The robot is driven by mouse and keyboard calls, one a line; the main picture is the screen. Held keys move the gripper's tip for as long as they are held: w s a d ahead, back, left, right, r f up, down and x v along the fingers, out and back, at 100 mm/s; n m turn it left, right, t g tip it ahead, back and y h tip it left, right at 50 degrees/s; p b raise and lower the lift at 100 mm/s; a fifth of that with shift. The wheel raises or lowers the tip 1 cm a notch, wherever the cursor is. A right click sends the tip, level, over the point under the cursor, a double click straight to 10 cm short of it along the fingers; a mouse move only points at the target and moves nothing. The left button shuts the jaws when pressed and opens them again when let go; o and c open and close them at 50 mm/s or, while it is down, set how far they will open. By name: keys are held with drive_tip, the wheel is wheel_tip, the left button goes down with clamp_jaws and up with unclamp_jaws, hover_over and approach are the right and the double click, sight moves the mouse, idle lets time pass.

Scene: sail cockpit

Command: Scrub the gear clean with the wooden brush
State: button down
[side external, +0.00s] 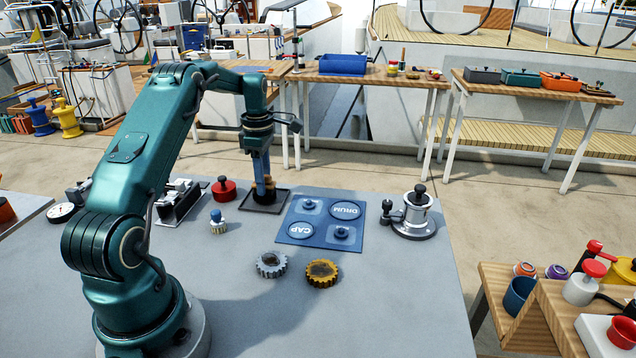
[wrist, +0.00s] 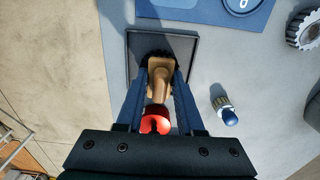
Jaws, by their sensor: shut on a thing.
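My gripper (side external: 264,182) is shut on the wooden brush (wrist: 160,80), which has a tan handle and dark bristles. The brush stands upright at the black square tray (wrist: 132,62), which also shows in the side view (side external: 248,204). I cannot tell whether the bristles touch the tray. Two gears lie on the grey table, nearer the side camera: a grey gear (side external: 271,265) and a golden-brown gear with a dark, dirty-looking face (side external: 322,273). The edge of one gear (wrist: 306,30) shows at the wrist view's upper right.
A small blue-topped brush (side external: 218,222) and a red knobbed thing (side external: 223,189) stand near the tray. A blue mat (side external: 320,235) marked DRUM and CAP lies right of it, and a metal winch (side external: 416,214) stands beyond. The table front is clear.

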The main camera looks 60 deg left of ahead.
drive_tip(key=shift+w+a+f, duration=0.1)
drive_tip(key=shift+w+a, duration=0.25)
drive_tip(key=shift+a, duration=0.35)
drive_tip(key=shift+w+a+f, duration=0.1)
drive_tip(key=shift+w+a, duration=0.25)
drive_tip(key=shift+a, duration=0.3)
drive_tip(key=shift+r, duration=0.1)
drive_tip(key=shift+s+d, duration=0.1)
drive_tip(key=shift+s+d+r, duration=0.1)
drive_tip(key=shift+s+d, duration=0.2)
drive_tip(key=shift+d, duration=0.25)
drive_tip(key=shift+s+d+r, duration=0.1)
drive_tip(key=shift+s+d, duration=0.15)
drive_tip(key=shift+d, duration=0.3)
drive_tip(key=shift+s+d+f, duration=0.1)
drive_tip(key=shift+s+d, duration=0.3)
drive_tip(key=shift+d, duration=0.3)
drive_tip(key=shift+s+d+f, duration=0.1)
drive_tip(key=shift+s+d, duration=0.25)
drive_tip(key=shift+d, duration=0.35)
drive_tip(key=shift+s, duration=0.15)
drive_tip(key=shift+w+a, duration=0.5)
drive_tip(key=shift+a, duration=0.4)
drive_tip(key=shift+w+a, duration=0.45)
drive_tip(key=shift+a, duration=0.4)
drive_tip(key=shift+w+a, duration=0.5)
drive_tip(key=shift+a, duration=0.4)
